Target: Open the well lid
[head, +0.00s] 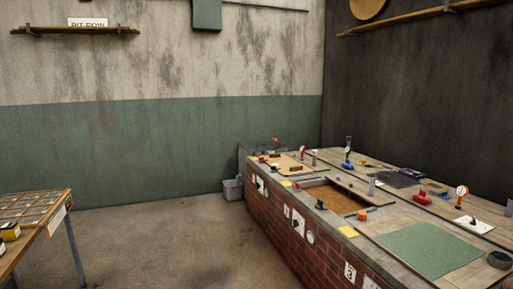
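A long brick-sided counter (285,222) stands at the right. A rectangular recess (337,201) with a brown, grainy-looking inside is set in its top. A pale wooden panel (284,160) with small dark pieces on it lies farther back on the counter. A long wooden strip (347,184) runs along the recess's right side. I cannot tell for sure which of these parts is the well lid. Neither of my grippers shows in the head view.
A table with a compartment tray (35,208) stands at the left. Bare floor (165,245) lies between. A grey bin (232,189) stands at the counter's far end.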

